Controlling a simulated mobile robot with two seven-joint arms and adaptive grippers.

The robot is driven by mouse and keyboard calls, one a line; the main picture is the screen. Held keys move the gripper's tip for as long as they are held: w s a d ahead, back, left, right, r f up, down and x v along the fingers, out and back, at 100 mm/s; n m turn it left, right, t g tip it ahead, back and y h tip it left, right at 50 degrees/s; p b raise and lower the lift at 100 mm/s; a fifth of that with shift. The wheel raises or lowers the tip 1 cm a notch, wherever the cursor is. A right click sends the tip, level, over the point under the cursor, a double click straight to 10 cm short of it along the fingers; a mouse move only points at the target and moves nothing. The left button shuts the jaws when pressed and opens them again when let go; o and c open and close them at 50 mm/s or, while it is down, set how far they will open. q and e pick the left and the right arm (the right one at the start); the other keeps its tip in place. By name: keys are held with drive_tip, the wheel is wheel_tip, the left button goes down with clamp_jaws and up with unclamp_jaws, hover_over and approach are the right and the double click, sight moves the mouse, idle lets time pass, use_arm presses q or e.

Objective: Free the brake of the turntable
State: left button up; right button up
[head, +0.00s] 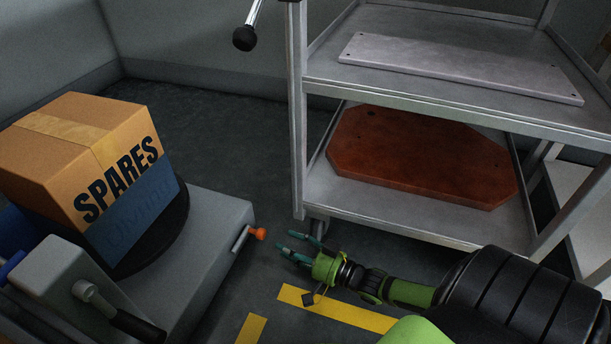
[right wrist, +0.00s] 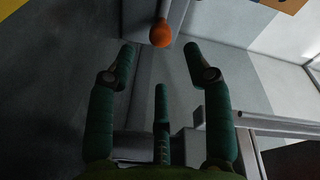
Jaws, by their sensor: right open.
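The turntable (head: 178,225) is a dark round disc on a grey base (head: 218,213) at the left of the head view. A cardboard box marked SPARES (head: 75,160) stands on it and hides most of it. A short brake lever with an orange knob (head: 260,233) sticks out of the base's right side. My right gripper (head: 290,243) is open and empty, just right of the knob, its fingers pointing at it. In the right wrist view the orange knob (right wrist: 161,34) lies ahead of the spread fingers (right wrist: 160,58), apart from them. My left gripper is out of view.
A metal shelf cart (head: 297,130) stands at the right, with a grey plate (head: 460,68) on top and a reddish-brown board (head: 420,160) below. A grey block with a black handle (head: 135,325) is at bottom left. Yellow floor stripes (head: 335,308) lie below my right gripper.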

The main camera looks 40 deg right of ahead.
drive_tip(key=v, duration=0.5)
idle(0.5)
